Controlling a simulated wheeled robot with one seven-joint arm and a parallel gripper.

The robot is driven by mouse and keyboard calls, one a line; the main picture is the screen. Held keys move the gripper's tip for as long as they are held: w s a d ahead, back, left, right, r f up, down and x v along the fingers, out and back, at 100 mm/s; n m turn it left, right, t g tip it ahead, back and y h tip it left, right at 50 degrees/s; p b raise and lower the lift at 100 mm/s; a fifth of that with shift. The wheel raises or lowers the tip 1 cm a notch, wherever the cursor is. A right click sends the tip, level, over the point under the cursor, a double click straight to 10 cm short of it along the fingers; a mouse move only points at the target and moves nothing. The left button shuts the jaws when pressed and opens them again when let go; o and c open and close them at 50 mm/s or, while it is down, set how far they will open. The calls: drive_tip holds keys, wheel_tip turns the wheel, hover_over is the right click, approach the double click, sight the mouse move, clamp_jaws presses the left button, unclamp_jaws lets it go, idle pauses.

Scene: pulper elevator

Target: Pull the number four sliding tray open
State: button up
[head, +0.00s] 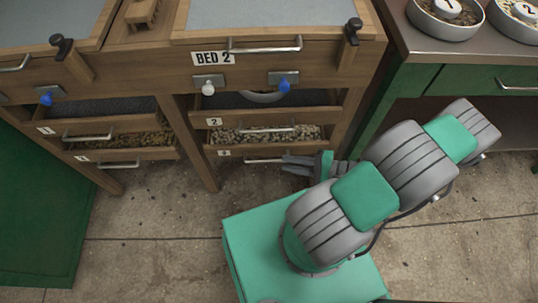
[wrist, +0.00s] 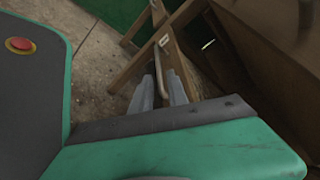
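The lower right sliding tray (head: 232,152) under the bed 2 bench has a small number tag and a metal bar handle (head: 265,160). It looks shut. The lower left tray (head: 150,153) also has a tag and a handle. The tag digits are too small to read surely. My gripper (head: 287,164) is low at the right end of the lower right tray's handle. In the wrist view, my gripper's two grey fingers (wrist: 161,90) are apart, with a metal handle (wrist: 173,62) close at their tips.
A wooden leg (head: 203,165) stands left of the tray. A green cabinet (head: 415,95) stands at the right. Concrete floor in front is clear.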

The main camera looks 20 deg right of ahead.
sight(276, 161)
drive_tip(key=b+x, duration=0.1)
drive_tip(key=x, duration=0.5)
drive_tip(key=shift+w+a+f, duration=0.1)
drive_tip(key=shift+w+a, duration=0.1)
drive_tip(key=shift+a, duration=0.15)
clamp_jaws()
idle(1.0)
